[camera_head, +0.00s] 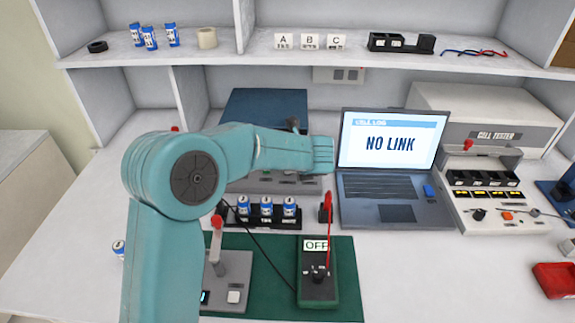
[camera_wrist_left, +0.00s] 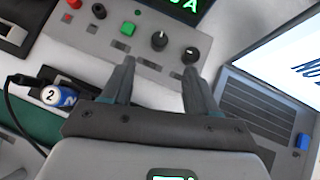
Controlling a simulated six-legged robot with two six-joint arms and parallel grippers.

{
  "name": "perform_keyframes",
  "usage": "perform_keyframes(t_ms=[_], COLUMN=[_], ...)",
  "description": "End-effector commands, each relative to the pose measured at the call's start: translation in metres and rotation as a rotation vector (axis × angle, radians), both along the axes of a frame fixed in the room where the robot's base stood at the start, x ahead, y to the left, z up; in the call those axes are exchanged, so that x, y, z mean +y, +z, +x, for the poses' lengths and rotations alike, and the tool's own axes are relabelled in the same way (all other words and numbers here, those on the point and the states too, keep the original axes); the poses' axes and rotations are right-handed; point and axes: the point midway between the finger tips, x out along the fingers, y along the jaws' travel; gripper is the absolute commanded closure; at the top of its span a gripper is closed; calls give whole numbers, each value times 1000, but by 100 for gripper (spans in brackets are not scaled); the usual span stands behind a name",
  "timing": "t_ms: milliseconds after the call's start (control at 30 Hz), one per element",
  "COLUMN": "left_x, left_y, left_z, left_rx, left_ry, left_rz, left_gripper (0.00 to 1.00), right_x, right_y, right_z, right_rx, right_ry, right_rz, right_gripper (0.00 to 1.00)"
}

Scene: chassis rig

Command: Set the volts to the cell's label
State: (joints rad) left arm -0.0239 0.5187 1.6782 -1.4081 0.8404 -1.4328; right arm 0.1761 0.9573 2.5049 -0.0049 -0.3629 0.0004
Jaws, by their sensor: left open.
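The power supply is a blue-topped box (camera_head: 262,103) at the back with a grey sloping front panel; my left arm hides much of it in the head view. In the left wrist view the panel carries a green display (camera_wrist_left: 184,8), cut off by the top edge, and two black knobs, one left (camera_wrist_left: 159,40) and one right (camera_wrist_left: 191,56). My left gripper (camera_wrist_left: 158,70) is open, its fingers over the panel just below the knobs, with nothing between them. My right gripper is out of view.
An open laptop (camera_head: 391,140) reading NO LINK stands just right of my arm. A meter (camera_head: 317,287) showing OFF lies on the green mat (camera_head: 347,262). A cell tester (camera_head: 484,132) stands at right. Cables cross near the holder.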

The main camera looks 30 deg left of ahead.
Motion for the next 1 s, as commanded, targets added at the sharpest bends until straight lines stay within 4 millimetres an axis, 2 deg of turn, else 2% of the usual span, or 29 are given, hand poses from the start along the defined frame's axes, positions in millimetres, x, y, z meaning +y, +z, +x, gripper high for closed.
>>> perform_keyframes(t_ms=[33, 200, 433, 633, 933, 1000], left_x=[7, 28, 53, 63, 65, 65], left_y=[-11, -40, -71, -83, -84, -84], left_z=[5, 25, 47, 57, 59, 59], left_rx=[5, 4, 2, 1, 1, 1], left_ry=[4, 4, 1, 1, 1, 1], left_rz=[0, -1, 0, 0, 0, 0], left_gripper=[41, 41, 41, 41, 41, 64], right_x=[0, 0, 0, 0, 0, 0], right_y=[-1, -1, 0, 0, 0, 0], right_z=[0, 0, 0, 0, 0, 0], right_rx=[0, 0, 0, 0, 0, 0], right_ry=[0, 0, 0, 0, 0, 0], right_rz=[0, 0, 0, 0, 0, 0], right_gripper=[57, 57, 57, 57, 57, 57])
